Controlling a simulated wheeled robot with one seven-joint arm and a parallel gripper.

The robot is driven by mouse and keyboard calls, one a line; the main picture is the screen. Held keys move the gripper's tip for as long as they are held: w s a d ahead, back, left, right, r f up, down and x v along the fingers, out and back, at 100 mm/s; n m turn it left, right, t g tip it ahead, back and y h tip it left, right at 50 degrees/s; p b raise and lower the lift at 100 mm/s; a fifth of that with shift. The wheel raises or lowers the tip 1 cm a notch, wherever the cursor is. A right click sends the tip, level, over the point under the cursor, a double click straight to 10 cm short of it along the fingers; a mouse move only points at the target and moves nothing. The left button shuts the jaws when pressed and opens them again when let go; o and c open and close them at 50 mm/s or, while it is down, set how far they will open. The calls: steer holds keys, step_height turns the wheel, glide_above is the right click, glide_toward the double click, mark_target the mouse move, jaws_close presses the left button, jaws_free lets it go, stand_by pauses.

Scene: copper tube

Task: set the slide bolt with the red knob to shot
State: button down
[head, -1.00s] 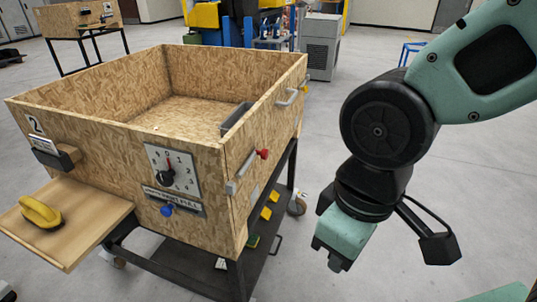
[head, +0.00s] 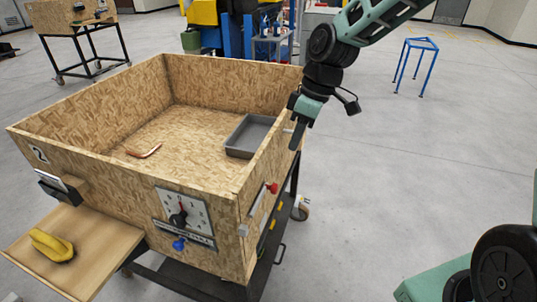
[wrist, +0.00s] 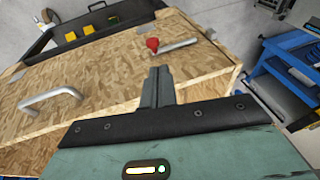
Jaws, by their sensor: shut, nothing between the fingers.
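The slide bolt's red knob (head: 272,188) is on the right outer wall of the wooden box, near its front corner. In the wrist view the red knob (wrist: 152,44) stands beside a grey metal bar (wrist: 178,46). My gripper (head: 295,146) is shut and empty, pointing down by the right wall, farther back than the knob. In the wrist view the shut fingers (wrist: 157,72) point toward the knob, with a gap between them.
The open wooden box (head: 110,180) stands on a dark cart. It holds a grey tray (head: 238,149) and a copper tube (head: 145,152). The front has a dial (head: 195,212), a blue knob (head: 179,244) and a shelf with a yellow object (head: 52,245). A handle (wrist: 50,98) projects from the right wall.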

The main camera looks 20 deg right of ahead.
steer(key=shift+y, duration=0.3)
steer(key=w, duration=0.1)
steer(key=w+d, duration=0.1)
steer(key=w+d+r, duration=0.1)
steer(key=w, duration=0.1)
steer(key=shift+p, duration=0.3)
steer(key=shift+f, duration=0.15)
steer(key=p, duration=0.2)
glide_toward(274, 189)
steer(key=w+f, duration=0.3)
steer(key=w, duration=0.1)
steer(key=s+f, duration=0.1)
steer(key=s+a+f+p, duration=0.1)
steer(key=shift+a+f, duration=0.2)
steer(key=shift+f, duration=0.15)
